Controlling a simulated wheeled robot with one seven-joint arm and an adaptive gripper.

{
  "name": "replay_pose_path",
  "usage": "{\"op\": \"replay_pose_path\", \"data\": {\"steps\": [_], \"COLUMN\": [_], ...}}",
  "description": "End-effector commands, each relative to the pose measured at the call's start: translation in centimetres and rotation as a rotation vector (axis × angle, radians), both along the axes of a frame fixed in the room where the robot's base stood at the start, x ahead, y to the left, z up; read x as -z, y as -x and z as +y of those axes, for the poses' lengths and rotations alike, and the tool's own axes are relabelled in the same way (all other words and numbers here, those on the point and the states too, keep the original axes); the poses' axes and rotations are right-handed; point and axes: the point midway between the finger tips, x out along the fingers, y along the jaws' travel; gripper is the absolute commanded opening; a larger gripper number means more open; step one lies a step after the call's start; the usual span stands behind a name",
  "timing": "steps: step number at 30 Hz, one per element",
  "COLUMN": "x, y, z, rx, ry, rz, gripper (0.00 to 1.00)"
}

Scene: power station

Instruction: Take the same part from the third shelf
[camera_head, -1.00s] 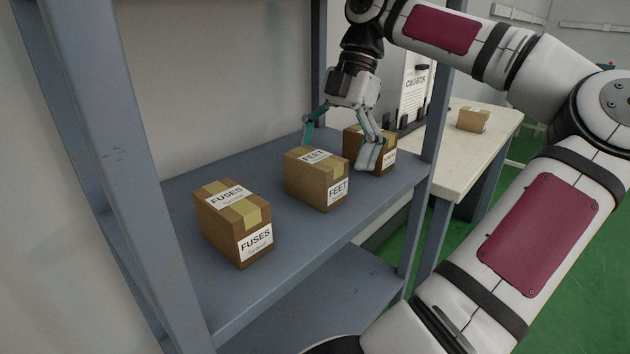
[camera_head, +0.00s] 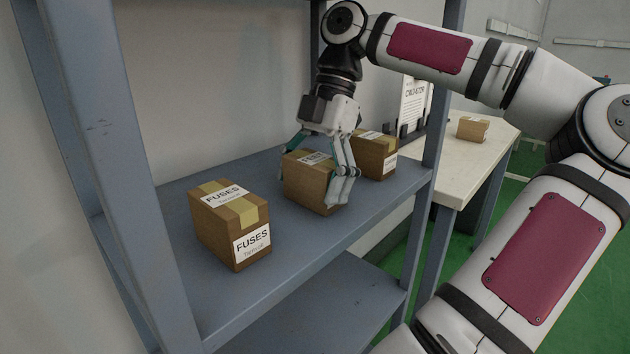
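Three cardboard boxes stand in a row on the blue-grey shelf (camera_head: 300,241). The nearest box (camera_head: 232,225) carries white labels reading FUSES. The middle box (camera_head: 301,186) had FEET labels a second ago; my fingers now cover its front label. A third box (camera_head: 378,160) stands behind it, its label wording unreadable. My gripper (camera_head: 312,187) points down over the middle box, with one finger at its left side and the others at its right front. The fingers are spread around the box; whether they touch it is unclear. The box still rests on the shelf.
A shelf post (camera_head: 433,165) stands to the right of my gripper, and a thick post (camera_head: 110,150) at the left. A pale table (camera_head: 470,165) beyond holds a small box (camera_head: 472,129) and a sign (camera_head: 414,105). A lower shelf (camera_head: 320,310) shows below.

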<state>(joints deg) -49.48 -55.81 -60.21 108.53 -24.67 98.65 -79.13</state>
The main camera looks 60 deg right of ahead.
Motion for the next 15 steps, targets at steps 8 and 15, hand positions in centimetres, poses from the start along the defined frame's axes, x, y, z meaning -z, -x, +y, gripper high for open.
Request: {"op": "replay_pose_path", "data": {"steps": [8,15], "x": [0.01,-0.22], "y": [0.0,0.02], "z": [-0.01,0.0], "rx": [0.0,-0.001], "ry": [0.0,0.0], "rz": [0.0,0.002], "gripper": [0.39,0.39]}}
